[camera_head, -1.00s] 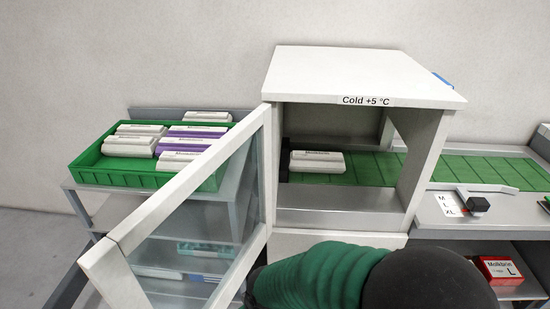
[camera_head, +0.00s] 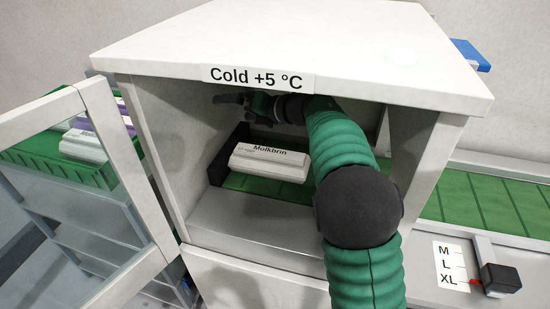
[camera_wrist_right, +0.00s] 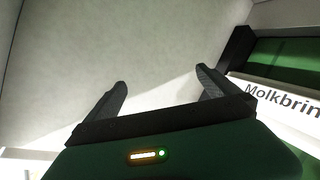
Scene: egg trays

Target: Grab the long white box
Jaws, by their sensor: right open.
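The long white box (camera_head: 269,161), labelled "Molkbrin", lies on the green conveyor inside the cold cabinet in the head view. It also shows at the right edge of the right wrist view (camera_wrist_right: 285,108), cut off by the frame. My right gripper (camera_head: 232,98) is inside the cabinet, above and a little left of the box, partly in shadow. In the wrist view its two fingers (camera_wrist_right: 162,88) are spread apart with nothing between them. The gripper does not touch the box. My left gripper is not in view.
The cabinet roof (camera_head: 300,45) is close above my right arm. The open glass door (camera_head: 75,190) stands at the left. Behind it a green tray (camera_head: 60,165) holds white and purple boxes. The green belt (camera_head: 480,200) runs on to the right, beside a size slider (camera_head: 500,280).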

